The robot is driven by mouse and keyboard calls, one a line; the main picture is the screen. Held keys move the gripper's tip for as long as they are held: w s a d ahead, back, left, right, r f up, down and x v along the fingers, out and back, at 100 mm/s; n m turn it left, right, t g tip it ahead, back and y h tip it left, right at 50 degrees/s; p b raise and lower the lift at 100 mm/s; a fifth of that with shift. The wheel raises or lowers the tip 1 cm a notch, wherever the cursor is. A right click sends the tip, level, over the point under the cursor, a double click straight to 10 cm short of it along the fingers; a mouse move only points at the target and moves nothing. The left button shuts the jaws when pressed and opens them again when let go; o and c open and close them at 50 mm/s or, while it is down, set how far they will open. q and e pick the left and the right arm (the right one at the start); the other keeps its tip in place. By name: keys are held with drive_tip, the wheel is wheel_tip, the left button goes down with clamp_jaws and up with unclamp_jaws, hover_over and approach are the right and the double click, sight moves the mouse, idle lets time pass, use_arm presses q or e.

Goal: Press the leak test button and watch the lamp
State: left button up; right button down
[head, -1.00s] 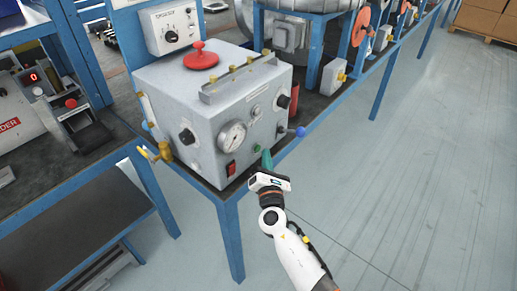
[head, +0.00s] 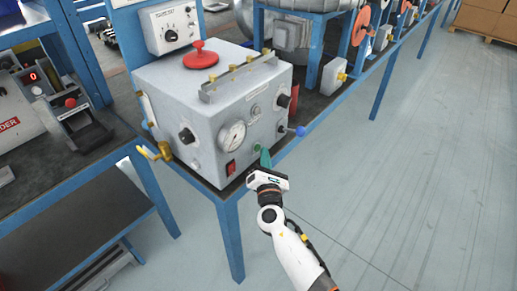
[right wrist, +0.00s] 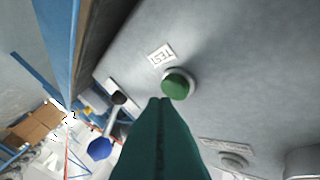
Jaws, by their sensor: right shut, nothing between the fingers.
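The grey test box (head: 208,110) stands on the bench. Low on its front is a small green button (head: 257,149); in the right wrist view this green button (right wrist: 177,85) sits beside a "TEST" label (right wrist: 161,55). My right gripper (head: 265,154) has its teal fingers shut and empty. In the right wrist view the fingertips (right wrist: 163,102) point at the button's edge, very close; whether they touch it I cannot tell. A small round grey fitting (head: 255,110), perhaps the lamp, shows no light. My left gripper is not in view.
The box front also carries a pressure gauge (head: 232,135), a red switch (head: 231,167), black knobs and a blue-balled lever (head: 299,131) just right of the button. A yellow valve (head: 156,152) is on its left side. Open floor (head: 420,170) lies to the right.

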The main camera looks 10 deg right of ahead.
drive_tip(key=shift+w+a, duration=0.3)
drive_tip(key=shift+w, duration=0.1)
idle(0.7)
idle(0.3)
drive_tip(key=shift+s+d, duration=0.45)
drive_tip(key=shift+s, duration=0.2)
drive_tip(key=s+d, duration=0.1)
drive_tip(key=s, duration=0.1)
drive_tip(key=s+d, duration=0.2)
drive_tip(key=shift+p, duration=0.3)
idle(0.4)
